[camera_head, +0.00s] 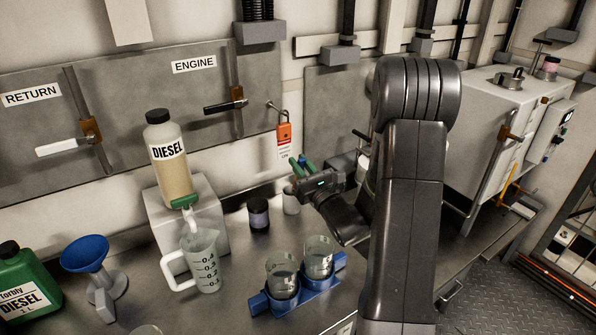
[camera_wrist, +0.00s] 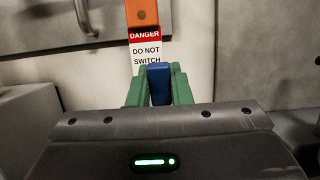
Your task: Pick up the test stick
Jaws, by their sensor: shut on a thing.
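My gripper (camera_head: 298,163) has green fingers and is in front of the back wall, above the bench. In the wrist view the fingers (camera_wrist: 159,84) are shut on a blue piece, which I take to be the test stick (camera_wrist: 159,86). Only its blue end shows between the fingers; the rest is hidden. In the head view I cannot make out the stick itself.
An orange padlock (camera_head: 284,133) with a danger tag (camera_head: 284,151) hangs behind my gripper. A dark jar (camera_head: 258,214) stands left of the cup. Two glass beakers in a blue holder (camera_head: 311,300), a measuring jug (camera_head: 208,280) and a diesel bottle (camera_head: 168,165) stand left and nearer.

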